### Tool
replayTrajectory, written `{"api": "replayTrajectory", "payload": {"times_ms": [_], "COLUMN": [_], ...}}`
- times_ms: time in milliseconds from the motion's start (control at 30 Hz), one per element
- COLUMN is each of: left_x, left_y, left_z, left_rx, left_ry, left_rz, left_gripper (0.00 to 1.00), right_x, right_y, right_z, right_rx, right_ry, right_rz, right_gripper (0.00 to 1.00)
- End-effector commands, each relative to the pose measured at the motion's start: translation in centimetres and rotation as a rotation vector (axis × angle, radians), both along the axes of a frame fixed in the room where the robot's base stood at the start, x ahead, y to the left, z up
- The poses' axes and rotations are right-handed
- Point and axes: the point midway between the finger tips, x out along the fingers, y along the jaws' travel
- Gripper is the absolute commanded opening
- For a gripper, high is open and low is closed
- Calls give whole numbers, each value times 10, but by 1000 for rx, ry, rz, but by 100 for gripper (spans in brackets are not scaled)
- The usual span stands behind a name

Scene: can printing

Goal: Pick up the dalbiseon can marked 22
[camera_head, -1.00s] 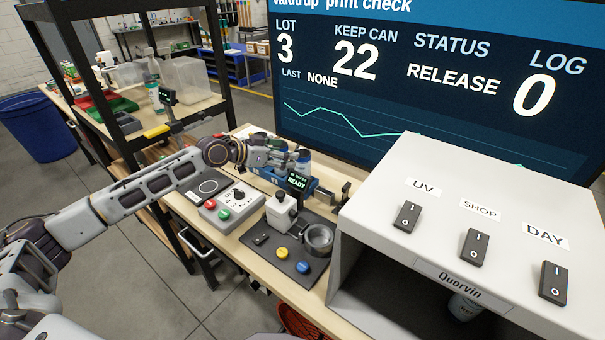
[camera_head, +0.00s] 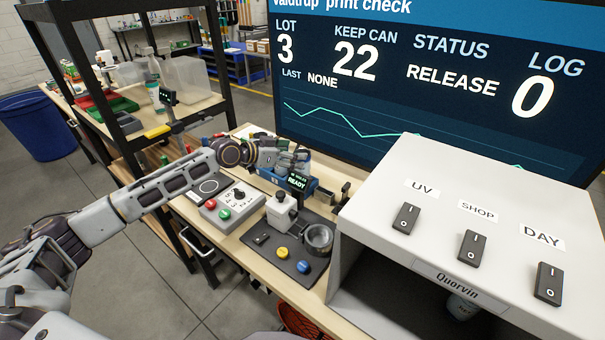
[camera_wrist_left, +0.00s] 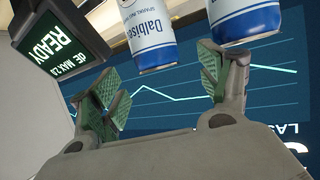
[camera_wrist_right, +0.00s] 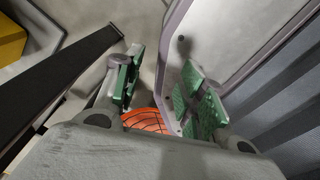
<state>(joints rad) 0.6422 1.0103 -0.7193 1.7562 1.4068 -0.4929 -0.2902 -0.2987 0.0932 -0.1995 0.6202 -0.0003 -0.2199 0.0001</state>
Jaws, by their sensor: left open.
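Two white-and-blue cans show in the left wrist view. The nearer-centre can (camera_wrist_left: 146,38) reads "Dalbise…", cut by the frame edge, and another can (camera_wrist_left: 246,20) is to its right. No number 22 can be read on either. My left gripper (camera_wrist_left: 163,78) is open and empty, its green-padded fingers apart just below the cans in that view. In the head view the left gripper (camera_head: 292,158) is over the back of the bench, where the cans are mostly hidden. My right gripper (camera_wrist_right: 166,88) is open and empty, away from the cans.
A small READY display (camera_head: 298,181) stands close to the left gripper. A control box (camera_head: 232,207) and a dark button plate (camera_head: 270,243) are in front. The grey booth (camera_head: 440,190) at right holds a can (camera_head: 462,306). A large screen (camera_head: 400,100) says keep can 22.

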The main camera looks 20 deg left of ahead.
Motion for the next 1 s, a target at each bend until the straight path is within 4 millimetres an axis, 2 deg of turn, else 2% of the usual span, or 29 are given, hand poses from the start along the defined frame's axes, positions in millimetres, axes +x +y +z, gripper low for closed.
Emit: {"api": "replayTrajectory", "payload": {"times_ms": [200, 500, 1000], "left_x": [13, 27, 27], "left_y": [-13, -23, -23], "left_z": [-4, -13, -14], "left_rx": [-1, -1, 0], "left_ry": [-1, 1, 0], "left_rz": [-1, 0, 0], "left_gripper": [77, 77, 77], "right_x": [-2, -2, -2], "right_y": [6, 22, 10], "right_z": [8, 11, 11], "right_rx": [6, 24, 10], "right_ry": [1, 2, 2], "right_rz": [-2, -7, -2], "right_gripper": [40, 40, 40]}}
